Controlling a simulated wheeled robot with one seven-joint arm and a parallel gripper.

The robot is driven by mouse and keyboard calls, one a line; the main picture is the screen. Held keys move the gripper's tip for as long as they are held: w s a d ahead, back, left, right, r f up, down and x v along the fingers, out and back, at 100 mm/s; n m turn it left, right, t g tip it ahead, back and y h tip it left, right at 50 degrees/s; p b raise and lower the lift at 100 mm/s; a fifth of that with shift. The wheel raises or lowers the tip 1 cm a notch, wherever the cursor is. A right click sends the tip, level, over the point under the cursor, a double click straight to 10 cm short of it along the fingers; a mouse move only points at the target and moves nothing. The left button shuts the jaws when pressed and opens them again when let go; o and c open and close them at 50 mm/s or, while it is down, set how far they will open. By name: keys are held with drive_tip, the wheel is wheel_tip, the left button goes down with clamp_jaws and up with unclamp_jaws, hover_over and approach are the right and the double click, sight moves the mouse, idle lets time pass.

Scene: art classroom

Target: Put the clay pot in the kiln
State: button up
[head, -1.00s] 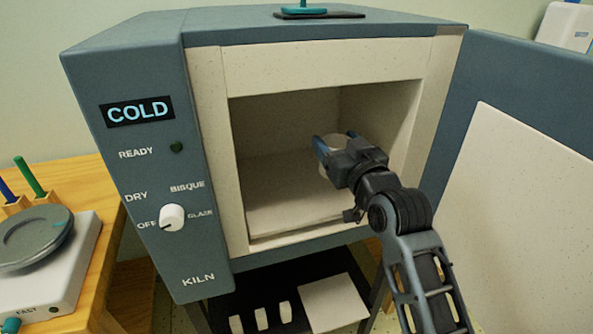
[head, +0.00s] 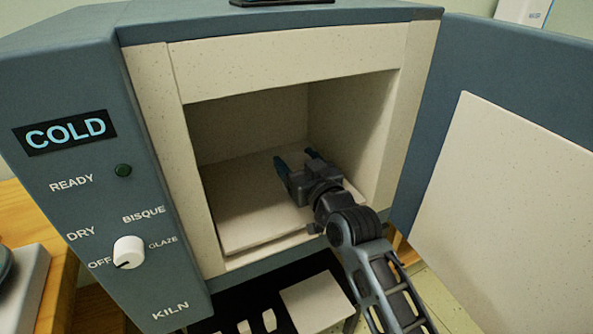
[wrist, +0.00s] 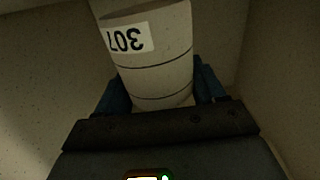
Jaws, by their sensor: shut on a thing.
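The clay pot (wrist: 155,65) is pale, with dark rings and a white label reading 307, which looks upside down in the wrist view. My gripper (head: 299,159) is inside the open kiln (head: 145,260), low in the chamber over the pale floor slab (head: 250,200). It is shut on the pot, with blue fingers on either side of it in the wrist view (wrist: 160,95). In the head view the pot is hard to make out against the pale chamber. I cannot tell whether its base touches the slab.
The kiln door (head: 500,150) stands open at the right. The display (head: 65,132) reads COLD, above a dial (head: 129,252). The chamber left of my gripper is clear. The chamber's right wall (head: 365,135) is close to my gripper.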

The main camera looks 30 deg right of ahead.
drive_tip(key=shift+f, duration=1.05)
drive_tip(key=shift+f+b, duration=0.2)
drive_tip(key=shift+b, duration=0.1)
drive_tip(key=o, duration=1.1)
drive_tip(key=shift+r, duration=0.2)
drive_tip(key=s, duration=1.2)
